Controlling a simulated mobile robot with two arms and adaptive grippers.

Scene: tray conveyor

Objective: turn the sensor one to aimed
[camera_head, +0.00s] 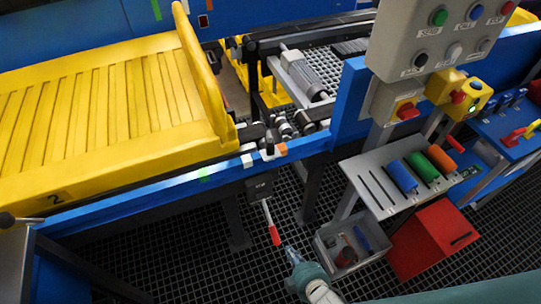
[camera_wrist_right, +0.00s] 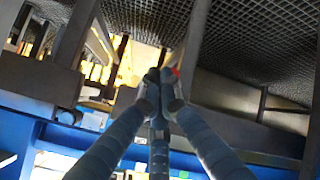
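Small white and orange blocks (camera_head: 281,150) sit on the blue rail beside the yellow tray; they may be sensors, but I cannot tell which is sensor one or how it is aimed. Below the rail hangs a dark box (camera_head: 259,188) with a lever ending in a red handle (camera_head: 274,234), pointing down. My right gripper (camera_head: 292,252) is just below and right of the red handle, seemingly apart from it. In the right wrist view its fingers (camera_wrist_right: 160,88) meet at the tips, with nothing visible between them. A bit of red (camera_wrist_right: 174,72) shows just beyond. My left gripper is out of view.
A yellow tray (camera_head: 110,75) lies at left behind the blue rail (camera_head: 150,198). At right are a button panel (camera_head: 400,45), a grey shelf (camera_head: 377,203) with coloured rollers, a grey bin (camera_head: 322,245) and a red box (camera_head: 425,245). Dark floor grating (camera_head: 170,262) lies below.

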